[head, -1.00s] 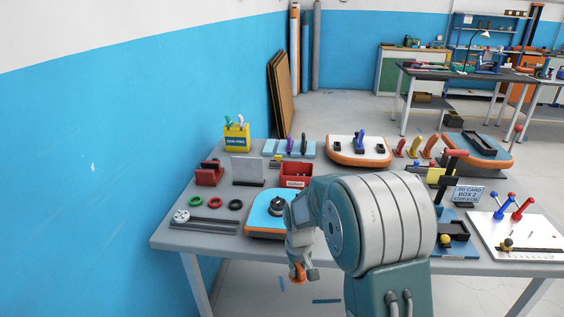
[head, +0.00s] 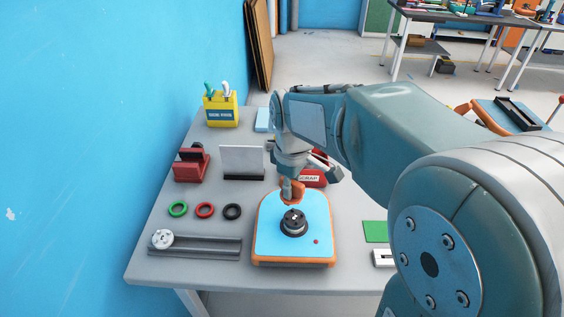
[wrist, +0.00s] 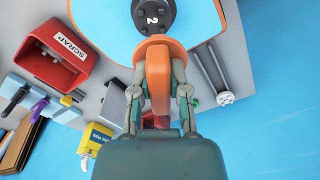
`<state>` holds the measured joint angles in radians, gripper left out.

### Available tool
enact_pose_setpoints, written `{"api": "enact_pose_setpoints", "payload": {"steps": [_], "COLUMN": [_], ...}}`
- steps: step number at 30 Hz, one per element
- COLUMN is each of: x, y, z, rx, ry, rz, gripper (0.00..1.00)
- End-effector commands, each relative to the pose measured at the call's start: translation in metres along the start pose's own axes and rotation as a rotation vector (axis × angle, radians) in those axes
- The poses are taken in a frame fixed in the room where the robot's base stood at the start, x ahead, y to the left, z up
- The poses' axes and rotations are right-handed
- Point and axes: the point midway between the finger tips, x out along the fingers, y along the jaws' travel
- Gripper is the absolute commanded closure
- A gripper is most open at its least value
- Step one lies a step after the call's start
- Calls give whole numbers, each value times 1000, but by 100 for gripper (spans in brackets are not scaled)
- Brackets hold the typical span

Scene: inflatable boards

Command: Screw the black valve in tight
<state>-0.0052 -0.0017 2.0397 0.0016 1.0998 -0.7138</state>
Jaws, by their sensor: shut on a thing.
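The black valve (head: 294,223) sits in the middle of a blue board with an orange rim (head: 268,248), on the table's front part. In the wrist view the valve (wrist: 153,14) shows at the top edge, partly cut off, with a white "2" on it. My gripper (head: 292,184) is shut on an orange tool (head: 297,190), which is just behind the valve in the head view. In the wrist view both fingers of my gripper (wrist: 158,92) clasp the orange tool (wrist: 156,66), whose tip overlaps the valve's lower edge. I cannot tell whether they touch.
A red scrap bin (head: 318,180) stands behind the board, partly hidden by my arm. Green, red and black rings (head: 204,210) and a grey rail (head: 200,248) lie at left. A white plate on a stand (head: 241,160) and a yellow holder (head: 221,110) stand farther back.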

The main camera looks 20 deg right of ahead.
Motion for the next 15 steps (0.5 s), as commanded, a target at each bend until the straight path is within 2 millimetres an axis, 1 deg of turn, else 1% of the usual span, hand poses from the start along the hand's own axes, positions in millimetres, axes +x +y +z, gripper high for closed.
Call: {"api": "enact_pose_setpoints", "payload": {"steps": [5, 15], "x": [-4, -2], "y": [1, -2], "z": [6, 3], "rx": [-13, -15], "ry": [3, -2], "rz": [-3, -3], "gripper": [100, 100]}}
